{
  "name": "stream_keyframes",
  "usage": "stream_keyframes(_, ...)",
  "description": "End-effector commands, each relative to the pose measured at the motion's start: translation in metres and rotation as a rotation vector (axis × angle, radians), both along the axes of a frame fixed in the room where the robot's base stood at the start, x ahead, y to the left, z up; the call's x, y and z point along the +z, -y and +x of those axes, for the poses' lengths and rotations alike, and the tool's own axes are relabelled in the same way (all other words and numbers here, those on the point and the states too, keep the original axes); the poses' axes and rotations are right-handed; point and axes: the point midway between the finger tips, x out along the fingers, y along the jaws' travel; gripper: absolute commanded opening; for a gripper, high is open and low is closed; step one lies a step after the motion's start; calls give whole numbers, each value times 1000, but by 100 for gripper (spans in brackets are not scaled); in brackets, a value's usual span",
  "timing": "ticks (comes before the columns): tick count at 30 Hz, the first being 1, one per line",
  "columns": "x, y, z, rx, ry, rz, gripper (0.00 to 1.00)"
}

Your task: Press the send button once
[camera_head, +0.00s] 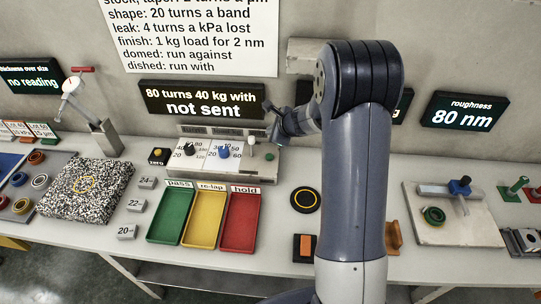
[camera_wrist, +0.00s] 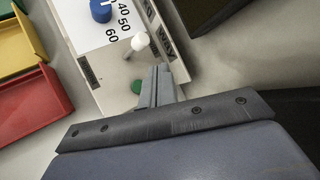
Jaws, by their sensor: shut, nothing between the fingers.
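The control box (camera_head: 215,158) stands at the back of the bench with dials, a blue knob (camera_head: 224,150) and a white-tipped lever (camera_head: 251,140). A green button (camera_head: 270,156) sits near its right end; I read no send label on it. The display (camera_head: 203,101) above reads "80 turns 40 kg with not sent". My gripper (camera_head: 273,135) is shut and empty, above the box's right end. In the wrist view the fingers (camera_wrist: 160,72) are close beside the green button (camera_wrist: 136,87), partly covering it, with the white lever tip (camera_wrist: 139,42) just beyond. I cannot tell whether they touch the button.
Green (camera_head: 170,217), yellow (camera_head: 203,220) and red (camera_head: 240,223) trays stand in front of the box. A black round pad (camera_head: 306,199) lies to the right. A speckled plate (camera_head: 85,190) is at left. A plate with a handled weight (camera_head: 455,220) is at right.

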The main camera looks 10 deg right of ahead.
Motion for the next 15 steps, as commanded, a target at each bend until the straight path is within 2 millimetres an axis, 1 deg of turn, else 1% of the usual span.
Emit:
stream_keyframes(5,-7,0,0,1,-1,0,0)
stream_keyframes(8,-16,0,0,1,-1,0,0)
stream_keyframes(11,-27,0,0,0,-1,1,0)
stream_keyframes(15,-48,0,0,1,-2,0,0)
